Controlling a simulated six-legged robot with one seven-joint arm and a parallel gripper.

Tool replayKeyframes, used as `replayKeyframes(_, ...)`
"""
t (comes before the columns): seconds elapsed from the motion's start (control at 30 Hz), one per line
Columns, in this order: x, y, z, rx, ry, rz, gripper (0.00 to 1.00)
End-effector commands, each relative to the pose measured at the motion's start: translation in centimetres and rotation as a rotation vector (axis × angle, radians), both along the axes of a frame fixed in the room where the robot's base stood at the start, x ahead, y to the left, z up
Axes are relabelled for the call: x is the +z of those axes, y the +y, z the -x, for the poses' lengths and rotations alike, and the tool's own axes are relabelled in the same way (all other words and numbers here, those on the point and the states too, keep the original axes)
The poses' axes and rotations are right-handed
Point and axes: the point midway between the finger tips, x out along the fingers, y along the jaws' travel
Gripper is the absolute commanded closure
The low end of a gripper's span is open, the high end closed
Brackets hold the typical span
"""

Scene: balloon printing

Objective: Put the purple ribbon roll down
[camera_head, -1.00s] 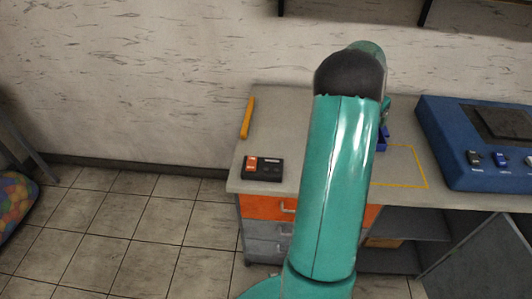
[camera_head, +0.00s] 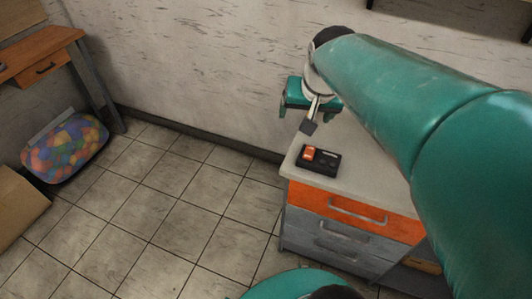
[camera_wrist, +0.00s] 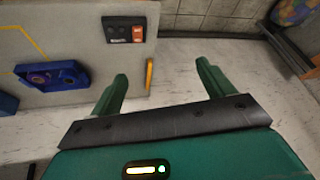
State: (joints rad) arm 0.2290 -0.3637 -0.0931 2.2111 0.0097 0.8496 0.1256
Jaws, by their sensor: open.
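My gripper (camera_head: 309,112) hangs above the left end of the grey worktop (camera_head: 345,163), close to the wall. In the wrist view its two green fingers (camera_wrist: 163,88) are apart with nothing between them. A blue-violet piece with round parts (camera_wrist: 50,76) lies on the worktop, left of the fingers in that view. I cannot tell whether it is the purple ribbon roll or a holder. No other purple roll shows. In the head view my arm covers most of the worktop.
A black switch box with an orange button (camera_head: 318,160) sits near the worktop's front corner. A yellow-orange stick (camera_wrist: 149,74) lies near the edge. Orange and grey drawers (camera_head: 345,228) are below. A bag of coloured balloons (camera_head: 66,147) lies on the floor at left. The tiled floor between is clear.

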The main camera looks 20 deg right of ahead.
Motion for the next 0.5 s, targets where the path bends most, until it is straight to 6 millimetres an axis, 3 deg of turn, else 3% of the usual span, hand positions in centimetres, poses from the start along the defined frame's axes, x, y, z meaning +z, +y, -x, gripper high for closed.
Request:
replayKeyframes(0.03,0.2,2.7,1.5,0.076,-0.010,0.014,0.19)
replayKeyframes(0.2,-0.7,9.0,6.3,0.290,-0.026,0.064,0.19)
replayKeyframes(0.33,-1.6,11.4,8.9,0.392,-0.033,0.095,0.19)
replayKeyframes(0.5,-2.1,12.3,9.9,0.433,-0.035,0.108,0.19)
